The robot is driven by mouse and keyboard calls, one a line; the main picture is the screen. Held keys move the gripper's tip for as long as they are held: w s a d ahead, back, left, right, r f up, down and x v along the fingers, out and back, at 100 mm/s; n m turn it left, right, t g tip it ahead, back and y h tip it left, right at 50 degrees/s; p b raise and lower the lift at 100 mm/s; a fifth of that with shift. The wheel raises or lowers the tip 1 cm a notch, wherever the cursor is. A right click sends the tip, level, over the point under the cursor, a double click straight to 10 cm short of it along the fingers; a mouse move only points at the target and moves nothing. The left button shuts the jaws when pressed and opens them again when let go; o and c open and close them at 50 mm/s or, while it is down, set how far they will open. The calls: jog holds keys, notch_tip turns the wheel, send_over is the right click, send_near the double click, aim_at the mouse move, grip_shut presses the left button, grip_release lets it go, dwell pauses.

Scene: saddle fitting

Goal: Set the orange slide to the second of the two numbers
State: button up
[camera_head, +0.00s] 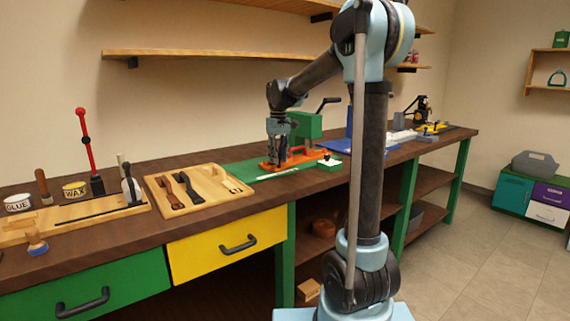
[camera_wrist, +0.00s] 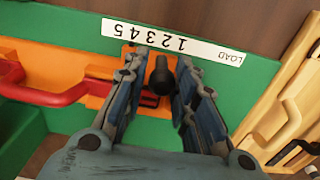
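The orange slide (camera_wrist: 98,88) lies on a green plate in the wrist view, with a dark round knob (camera_wrist: 161,76) standing up from it. A white scale strip (camera_wrist: 205,48) marked LOAD and 1 to 5 runs beside it, upside down in this view. The knob stands near the 2 and 3; its exact setting is hard to tell. My gripper (camera_wrist: 155,84) is open, one finger on each side of the knob, with narrow gaps. In the head view my gripper (camera_head: 278,160) points down at the orange part (camera_head: 300,158). No pair of target numbers is readable.
A red handle (camera_wrist: 45,95) lies left of the knob in the wrist view. A green press (camera_head: 305,125) with a dark lever stands behind my gripper. A wooden tool tray (camera_head: 160,190) lies to the left, a blue mat (camera_head: 345,146) to the right.

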jog(key=shift+o, duration=0.6)
jog(key=shift+r, duration=2.95)
jog(key=shift+s, duration=0.1)
jog(key=s+d+f+m, duration=0.1)
jog(key=s+d+f, duration=0.1)
jog(key=s+d, duration=0.35)
jog(key=s+d+f+m+t, duration=0.1)
jog(key=s+d+f, duration=0.2)
jog(key=s, duration=0.5)
jog(key=s+d+f+m, duration=0.1)
jog(key=s+d+f, duration=0.1)
jog(key=s+d, duration=0.3)
jog(key=s+d+f+m, duration=0.1)
jog(key=s+f, duration=0.7)
jog(key=s+d+f+m+t, duration=0.1)
jog(key=s+d+f+m, duration=0.1)
jog(key=s+f, duration=0.6)
jog(key=shift+s+d+f+m, duration=0.15)
jog(key=shift+s+d+m, duration=0.15)
jog(key=shift+s, duration=0.3)
